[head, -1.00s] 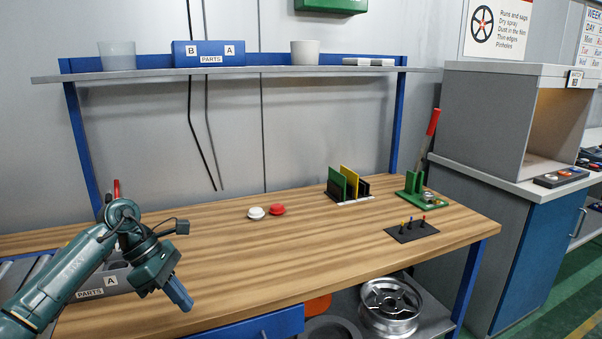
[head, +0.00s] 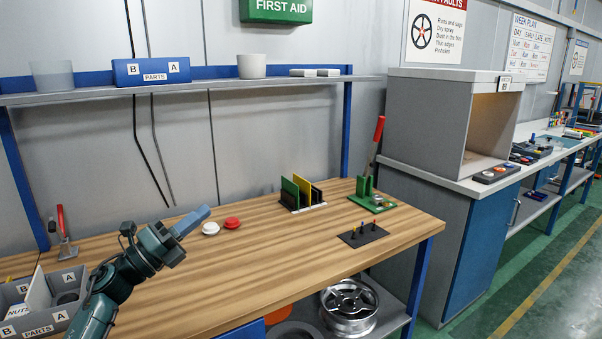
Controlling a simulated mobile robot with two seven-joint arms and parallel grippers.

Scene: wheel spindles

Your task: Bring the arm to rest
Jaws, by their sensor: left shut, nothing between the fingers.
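My left arm comes in from the lower left in the head view. It reaches over the left part of the wooden workbench (head: 290,258). My left gripper (head: 203,213) is shut and empty, with its blue fingers pointing up and to the right. In the picture its tip is close to the white button-like piece (head: 210,229), but I cannot tell the gap in depth. A red piece (head: 232,223) lies just right of the white one. My right gripper is not in view.
A parts bin (head: 68,285) marked A and B stands at the bench's left end, below a red-handled tool (head: 62,232). A rack with green and yellow plates (head: 302,192), a green lever fixture (head: 371,198) and a black peg plate (head: 363,235) stand right. The bench's middle front is clear.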

